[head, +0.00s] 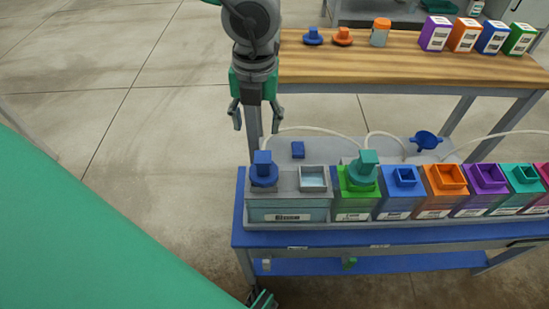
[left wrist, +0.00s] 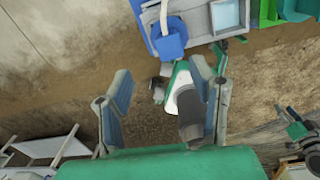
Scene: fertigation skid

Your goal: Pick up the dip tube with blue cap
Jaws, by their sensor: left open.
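The blue cap of the dip tube (head: 264,168) stands upright on the left end of the grey labelled tank (head: 290,213); the tube below is hidden. The cap also shows in the left wrist view (left wrist: 171,44), above and between my fingers. My left gripper (head: 255,127) hangs fingers-down, open and empty. It is apart from the cap, which lies below it in the head view. The open fingers also show in the left wrist view (left wrist: 165,95).
A green-capped tube (head: 364,166) stands on the green tank beside it. Several coloured open containers, such as the orange one (head: 445,183), continue right on the blue-edged skid (head: 375,240). Behind is a wooden bench (head: 400,65) with caps and bottles. Floor left is free.

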